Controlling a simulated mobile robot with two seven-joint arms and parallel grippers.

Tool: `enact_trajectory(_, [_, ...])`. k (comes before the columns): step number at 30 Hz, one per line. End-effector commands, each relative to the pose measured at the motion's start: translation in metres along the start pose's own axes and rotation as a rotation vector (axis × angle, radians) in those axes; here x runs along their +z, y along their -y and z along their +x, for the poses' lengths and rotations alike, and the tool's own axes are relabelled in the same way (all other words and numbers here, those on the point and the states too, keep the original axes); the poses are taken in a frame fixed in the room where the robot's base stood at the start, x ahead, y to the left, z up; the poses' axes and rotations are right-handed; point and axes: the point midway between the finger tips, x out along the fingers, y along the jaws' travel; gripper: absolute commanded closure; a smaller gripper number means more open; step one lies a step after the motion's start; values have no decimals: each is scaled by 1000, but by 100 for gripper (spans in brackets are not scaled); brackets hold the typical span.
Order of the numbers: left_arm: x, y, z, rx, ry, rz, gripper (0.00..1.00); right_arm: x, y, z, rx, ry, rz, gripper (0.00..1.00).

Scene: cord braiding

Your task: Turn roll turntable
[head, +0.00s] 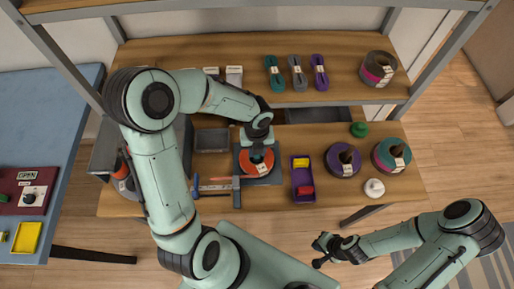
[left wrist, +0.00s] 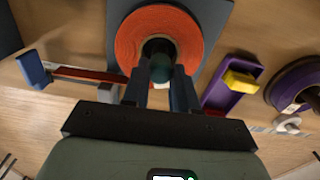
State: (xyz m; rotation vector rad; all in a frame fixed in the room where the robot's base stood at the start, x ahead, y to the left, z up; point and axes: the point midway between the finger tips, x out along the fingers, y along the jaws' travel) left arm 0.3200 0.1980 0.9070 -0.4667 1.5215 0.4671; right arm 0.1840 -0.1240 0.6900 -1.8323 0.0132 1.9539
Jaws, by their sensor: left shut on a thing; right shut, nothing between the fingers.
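An orange cord roll (head: 257,166) lies flat on a grey square plate (head: 272,180) on the workbench, taken as the roll turntable. In the left wrist view the orange roll (left wrist: 130,42) surrounds a dark post (left wrist: 160,68) in its middle. My left gripper (left wrist: 160,92) points down over the roll, its two fingers shut on that post. In the head view my left gripper (head: 257,150) hides the roll's centre. My right gripper (head: 322,250) is shut and empty, in front of the bench over the floor, away from the roll.
Right of the roll is a purple tray (head: 302,200) with a yellow and a red piece. Further right are a purple roll (head: 342,161) and a multicoloured roll (head: 391,156). A blue-ended bar tool (head: 213,188) lies left of the plate. Cord bundles (head: 297,74) lie on the upper shelf.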

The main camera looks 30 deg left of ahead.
Motion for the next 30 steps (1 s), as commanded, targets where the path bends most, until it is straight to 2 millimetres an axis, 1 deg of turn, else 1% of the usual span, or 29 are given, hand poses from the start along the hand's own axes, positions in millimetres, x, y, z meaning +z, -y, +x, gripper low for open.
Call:
enact_trajectory(1, [4,2,-3,-6,11,17,100,-1,1,-1,-1,-2,-1,100])
enact_trajectory(12, [4,2,-3,-6,11,108,100,-2,2,-2,-1,-3,-1,100])
enact_trajectory(30, [4,2,-3,-5,11,127,100,-2,2,-2,-1,-3,-1,100])
